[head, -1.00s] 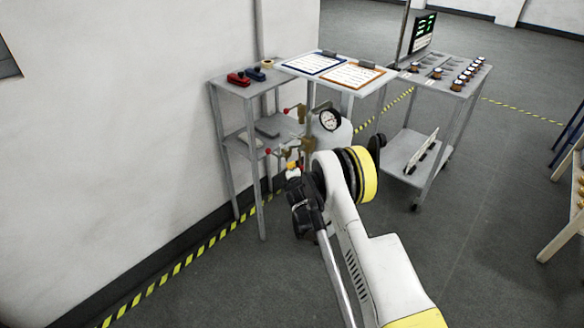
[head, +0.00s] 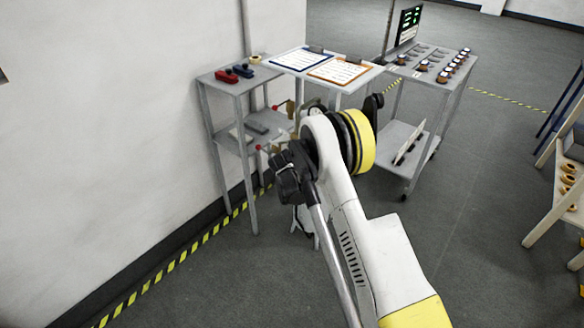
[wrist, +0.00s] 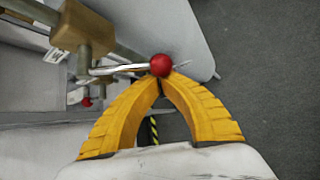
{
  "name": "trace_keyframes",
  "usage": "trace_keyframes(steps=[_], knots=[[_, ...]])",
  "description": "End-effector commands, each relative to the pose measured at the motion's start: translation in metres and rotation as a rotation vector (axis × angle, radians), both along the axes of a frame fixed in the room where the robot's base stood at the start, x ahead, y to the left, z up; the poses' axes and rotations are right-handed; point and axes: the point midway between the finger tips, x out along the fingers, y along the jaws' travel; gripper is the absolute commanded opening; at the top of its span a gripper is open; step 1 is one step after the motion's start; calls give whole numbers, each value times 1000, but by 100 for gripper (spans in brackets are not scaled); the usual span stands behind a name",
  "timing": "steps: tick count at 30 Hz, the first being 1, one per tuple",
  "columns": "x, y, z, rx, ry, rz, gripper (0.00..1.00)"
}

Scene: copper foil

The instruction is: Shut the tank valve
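In the wrist view, a valve has a brass body (wrist: 84,28) and a silver lever (wrist: 120,69) ending in a red ball knob (wrist: 160,65). The lever points right across the picture. My gripper (wrist: 160,84) has two yellow fingers that meet at their tips, right at the red ball. The ball is in front of the tips, not visibly between them; contact cannot be told. A second red knob (wrist: 87,102) shows lower left. In the head view, red knobs (head: 258,147) show beside my arm. My arm hides most of the tank and my fingers there.
A grey shelf rack (head: 220,85) stands by the wall at left, holding red and blue items. A stand with two clipboards (head: 338,70) is behind my arm. A cart (head: 440,75) with small jars stands right of it.

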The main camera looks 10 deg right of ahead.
Motion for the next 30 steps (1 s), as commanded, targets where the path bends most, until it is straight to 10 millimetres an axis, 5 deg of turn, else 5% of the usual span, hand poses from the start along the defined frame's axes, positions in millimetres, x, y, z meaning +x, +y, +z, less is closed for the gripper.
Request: trace_keyframes(steps=[18,30], knots=[[-21,-16,37,-303,415,-1,0],[-25,-19,48,-317,434,0,0]])
